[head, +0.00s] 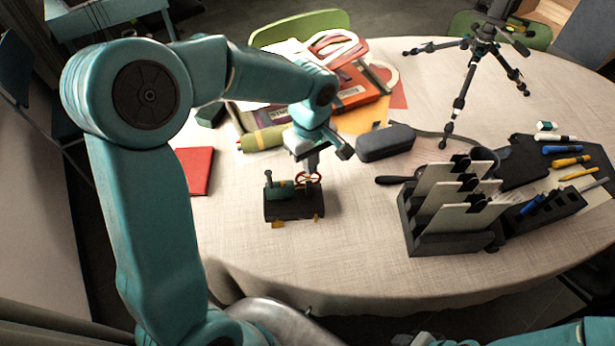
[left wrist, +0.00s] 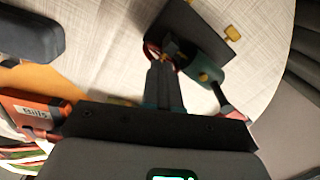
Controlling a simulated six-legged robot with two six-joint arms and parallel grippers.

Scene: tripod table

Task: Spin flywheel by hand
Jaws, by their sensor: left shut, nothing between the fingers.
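A small model engine stands near the middle of the table, with a dark base (head: 290,208), a green cylinder (head: 281,189) and a red flywheel (head: 315,178). My left gripper (head: 311,168) is shut and empty, pointing down at the flywheel from above. In the left wrist view the closed fingers (left wrist: 165,72) reach the red flywheel (left wrist: 149,50) and partly cover it. The dark base (left wrist: 190,25) and green cylinder (left wrist: 202,72) show beside them. I cannot tell whether the fingertips touch the wheel. My right gripper is not in view.
A dark glasses case (head: 386,142) lies right of the engine, and a rack with white cards (head: 450,215) stands further right. A red notebook (head: 196,170) lies to the left. A green roll (head: 264,138) and books lie behind. The cloth in front of the engine is clear.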

